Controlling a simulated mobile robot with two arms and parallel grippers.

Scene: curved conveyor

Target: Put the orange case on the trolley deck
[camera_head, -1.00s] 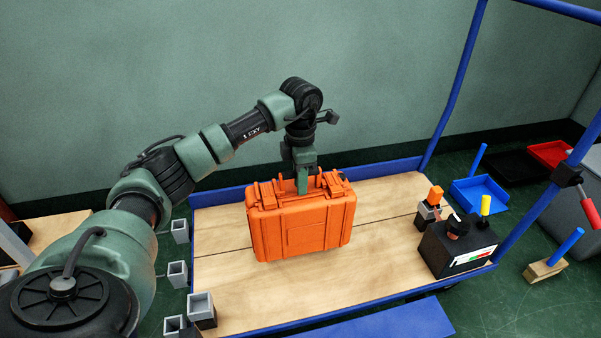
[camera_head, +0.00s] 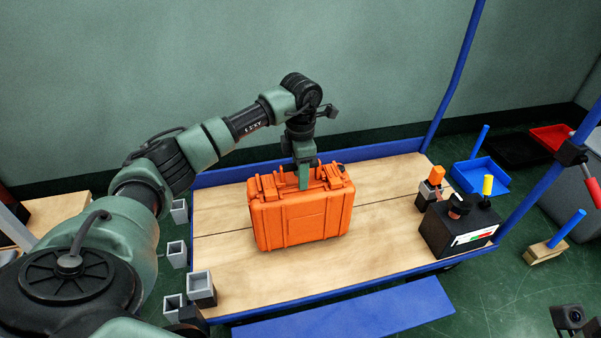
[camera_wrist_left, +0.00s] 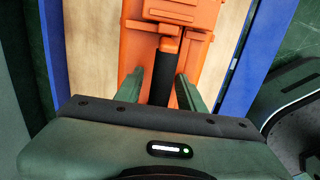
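The orange case (camera_head: 301,222) stands upright on the wooden trolley deck (camera_head: 222,270), its broad side facing me and its underside appearing to rest on the boards. My left gripper (camera_head: 304,182) points down at the top of the case from above. In the left wrist view, the fingers of the left gripper (camera_wrist_left: 164,88) are apart, one on each side of the case's black handle (camera_wrist_left: 162,78). A gap shows between the left finger and the handle; the right finger is very near it. My right gripper is not in view.
A black box (camera_head: 459,232) with a yellow-topped part sits at the deck's right edge. Grey square sockets (camera_head: 201,284) line the left edge. Blue posts (camera_head: 455,75) rise at the right. A blue tray (camera_head: 480,175) lies on the floor beyond. Bare deck surrounds the case.

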